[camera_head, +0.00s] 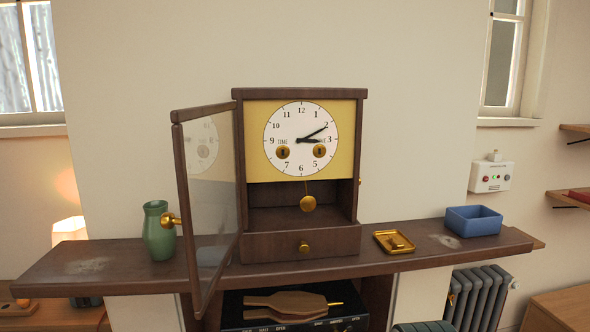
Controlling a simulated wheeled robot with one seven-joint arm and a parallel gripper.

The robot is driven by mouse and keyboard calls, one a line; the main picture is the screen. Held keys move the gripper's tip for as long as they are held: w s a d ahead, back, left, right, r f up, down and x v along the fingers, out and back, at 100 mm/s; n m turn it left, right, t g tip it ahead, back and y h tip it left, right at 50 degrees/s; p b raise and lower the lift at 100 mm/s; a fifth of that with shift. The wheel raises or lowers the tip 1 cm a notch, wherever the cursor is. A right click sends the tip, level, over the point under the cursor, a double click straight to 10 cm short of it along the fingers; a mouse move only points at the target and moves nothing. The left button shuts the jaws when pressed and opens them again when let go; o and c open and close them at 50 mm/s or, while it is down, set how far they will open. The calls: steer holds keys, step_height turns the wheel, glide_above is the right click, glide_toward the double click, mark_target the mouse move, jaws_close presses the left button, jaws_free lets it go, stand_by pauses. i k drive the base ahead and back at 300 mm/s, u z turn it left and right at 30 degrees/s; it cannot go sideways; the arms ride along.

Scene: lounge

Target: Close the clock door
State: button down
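A dark wooden mantel clock (247,200) stands on the shelf in the head view. It has a white dial (301,120) on a yellow panel and a brass pendulum (308,203) below. Its glazed door (208,185) is hinged at the clock's left edge and stands wide open, swung out toward me past the shelf's front edge. A brass knob (168,220) is on the door's free edge, in front of a green vase. A small drawer (283,245) with a brass knob is shut at the clock's base. My gripper is not in view.
The green vase (157,240) stands on the brown shelf (130,271) close to the door's free edge. A brass tray (393,242) and a blue box (473,221) sit right of the clock. Space before the dial looks clear.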

mark_target(168, 220)
steer(key=z, duration=2.2)
steer(key=k, duration=1.35)
steer(key=u, duration=1.85)
steer(key=i, duration=0.5)
steer(key=u, duration=0.1)
